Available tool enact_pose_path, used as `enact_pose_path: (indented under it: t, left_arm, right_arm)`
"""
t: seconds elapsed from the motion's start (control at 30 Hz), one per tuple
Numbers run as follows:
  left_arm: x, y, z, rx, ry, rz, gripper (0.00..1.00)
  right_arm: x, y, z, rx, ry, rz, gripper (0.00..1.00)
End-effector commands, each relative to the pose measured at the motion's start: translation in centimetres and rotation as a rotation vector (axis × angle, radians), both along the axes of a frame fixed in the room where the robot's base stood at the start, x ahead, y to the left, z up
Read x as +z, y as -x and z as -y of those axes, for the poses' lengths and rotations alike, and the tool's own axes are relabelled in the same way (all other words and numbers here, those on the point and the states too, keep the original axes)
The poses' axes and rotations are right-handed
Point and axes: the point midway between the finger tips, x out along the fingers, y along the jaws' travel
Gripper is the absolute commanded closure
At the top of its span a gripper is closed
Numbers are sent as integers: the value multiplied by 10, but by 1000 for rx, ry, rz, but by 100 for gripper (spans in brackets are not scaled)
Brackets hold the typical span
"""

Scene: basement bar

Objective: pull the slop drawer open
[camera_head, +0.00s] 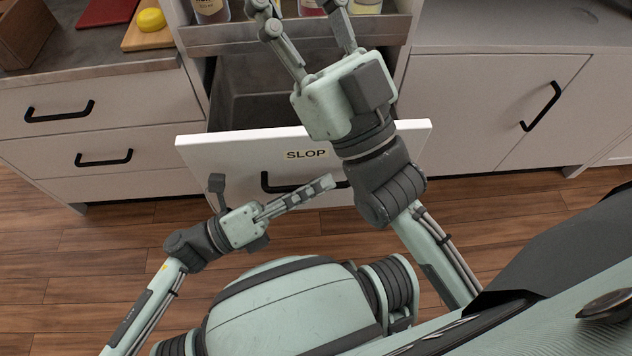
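The slop drawer (220,148) has a white front with a "SLOP" label and a dark bar handle (266,182). It stands pulled out from the cabinet, and its grey inside (255,85) shows behind the front. My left gripper (326,185) is in front of the drawer, its fingers pointing right across the handle. The fingers are seen edge-on and overlap, so their gap and any contact with the handle are unclear. My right gripper (300,10) is above the drawer, its fingers spread and pointing to the back. Its wrist hides part of the drawer front.
A shelf of bottles (211,10) is behind the open drawer. Closed drawers (60,90) stand on the left and a closed cabinet door (485,100) on the right. A yellow item (151,20) lies on a cutting board. Wooden floor (90,250) shows in front.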

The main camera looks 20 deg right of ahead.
Motion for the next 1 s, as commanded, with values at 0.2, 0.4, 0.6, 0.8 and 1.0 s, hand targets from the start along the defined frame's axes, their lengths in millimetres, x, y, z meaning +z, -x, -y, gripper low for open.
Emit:
enact_pose_path:
  t: [0.2,0.4,0.6,0.8,1.0]
  left_arm:
    - [-2,1,-5,0,-2,-1,81]
    - [-10,2,-37,1,-5,-3,81]
    - [-19,4,-79,2,-3,-3,81]
    - [-24,6,-108,0,-3,-1,81]
    - [-26,6,-117,0,0,0,81]
  right_arm:
    - [2,1,0,2,-5,3,60]
    - [1,1,0,1,-3,2,60]
    - [1,1,0,1,-2,1,60]
    - [1,1,0,1,-2,0,60]
    - [1,1,0,1,-1,1,60]
